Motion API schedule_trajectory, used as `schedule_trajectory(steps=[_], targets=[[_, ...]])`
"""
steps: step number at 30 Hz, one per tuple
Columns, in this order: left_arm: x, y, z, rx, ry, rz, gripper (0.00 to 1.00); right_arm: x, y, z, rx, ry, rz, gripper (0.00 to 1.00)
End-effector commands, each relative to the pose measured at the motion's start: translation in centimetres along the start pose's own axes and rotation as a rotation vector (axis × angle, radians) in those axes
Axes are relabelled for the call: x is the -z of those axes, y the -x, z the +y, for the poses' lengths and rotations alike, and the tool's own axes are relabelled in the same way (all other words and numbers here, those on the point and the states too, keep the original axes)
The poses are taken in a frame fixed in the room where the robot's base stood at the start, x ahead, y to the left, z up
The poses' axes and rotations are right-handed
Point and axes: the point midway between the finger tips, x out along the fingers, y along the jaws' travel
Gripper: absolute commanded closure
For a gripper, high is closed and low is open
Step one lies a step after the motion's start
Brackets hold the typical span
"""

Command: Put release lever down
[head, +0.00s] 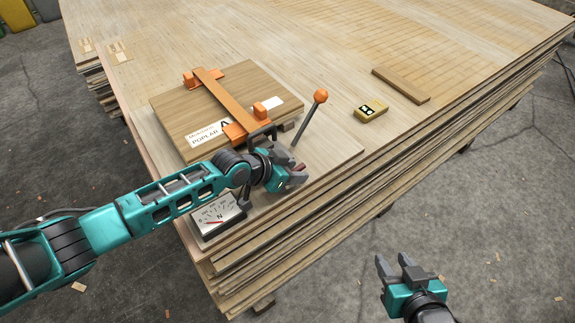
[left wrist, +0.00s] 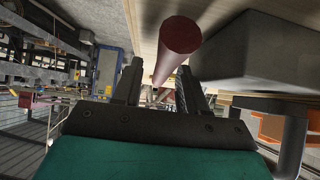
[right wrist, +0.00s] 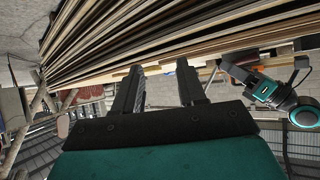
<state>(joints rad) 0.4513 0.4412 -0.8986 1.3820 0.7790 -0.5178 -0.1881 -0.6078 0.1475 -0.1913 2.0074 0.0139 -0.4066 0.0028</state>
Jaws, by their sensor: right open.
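My left gripper (head: 296,173) is at the front of the clamped board block, low over the veneer stack. In the left wrist view its fingers (left wrist: 160,85) are apart, with a dark red rod (left wrist: 178,45) running between and beyond them; no grip shows. In the head view a bit of dark red (head: 301,168) shows at the fingertips. A grey upright lever with an orange ball (head: 320,96) stands just behind. I cannot tell which of these is the release lever. My right gripper (head: 393,262) is open and empty, off the stack to the right.
An orange clamp bar (head: 225,100) lies across the poplar block (head: 180,112). A dial gauge (head: 216,217) sits in front, beside my left arm.

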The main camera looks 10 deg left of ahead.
Motion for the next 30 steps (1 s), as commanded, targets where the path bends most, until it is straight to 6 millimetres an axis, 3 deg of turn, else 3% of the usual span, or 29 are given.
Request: schedule_trajectory(steps=[8, 21, 30], targets=[[0.2, 0.4, -0.1, 0.001, 0.0, 0.002, 0.57, 0.1, 0.2, 0.2, -0.004, 0.005, 0.0, 0.6], [0.5, 4.8, -0.1, 0.001, 0.0, 0.001, 0.57, 1.3, 2.4, 1.6, -0.037, 0.015, -0.014, 0.6], [0.2, 7.1, -0.1, 0.001, 0.001, 0.001, 0.57, 2.8, 3.4, 1.4, -0.039, 0.004, -0.009, 0.6]])
